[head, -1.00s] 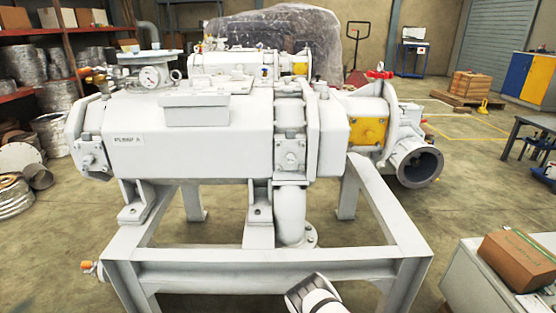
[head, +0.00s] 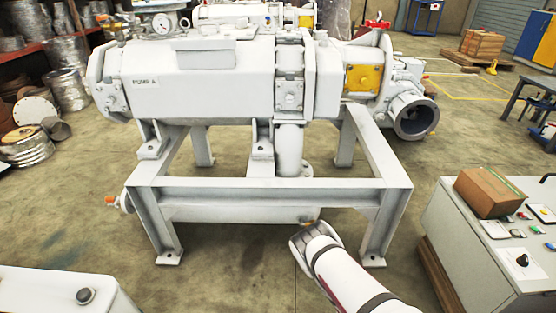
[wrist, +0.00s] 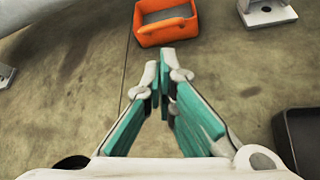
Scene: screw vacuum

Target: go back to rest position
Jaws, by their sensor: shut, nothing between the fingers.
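My gripper (wrist: 163,80) shows in the wrist view with its teal-padded fingers converging and their tips together, with nothing between them. It points over the concrete floor, below an orange open frame-shaped part (wrist: 167,30). In the head view my white arm enters from the bottom right and reaches toward the front of the pump's stand; the fingers are hidden there. The white vacuum pump marked PUMP A (head: 205,80) sits on a white steel stand (head: 270,190).
A grey control desk (head: 450,230) with a cardboard box (head: 487,192) and buttons stands at the right. A white housing (head: 60,290) is at the lower left. An open pipe flange (head: 413,117) juts from the pump's right.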

